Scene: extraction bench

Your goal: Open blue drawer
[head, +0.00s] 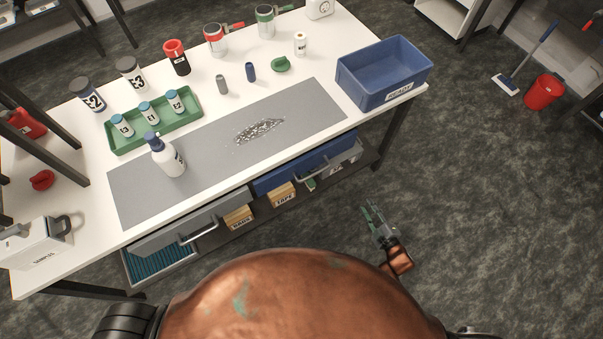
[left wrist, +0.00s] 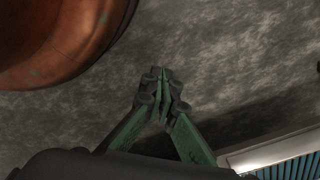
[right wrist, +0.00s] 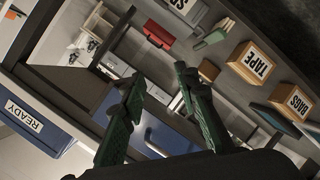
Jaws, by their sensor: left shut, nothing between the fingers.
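The blue drawer (head: 300,165) is under the front edge of the bench, right of the grey drawer (head: 165,237). A light bar handle is on its front. Its front looks close under the bench top; I cannot tell whether it is fully shut. In the right wrist view the blue front (right wrist: 165,132) shows between and behind the fingers. My right gripper (head: 372,208) is open and empty, apart from the drawer, in front of its right part. My left gripper (left wrist: 160,75) is shut and empty over the floor in the left wrist view, hidden in the head view.
Boxes marked TAPE (head: 281,194) and BAGS (head: 238,217) stand on the lower shelf. The bench top (head: 310,50) carries bottles, a green tray (head: 187,122) and a blue READY bin (head: 372,70).

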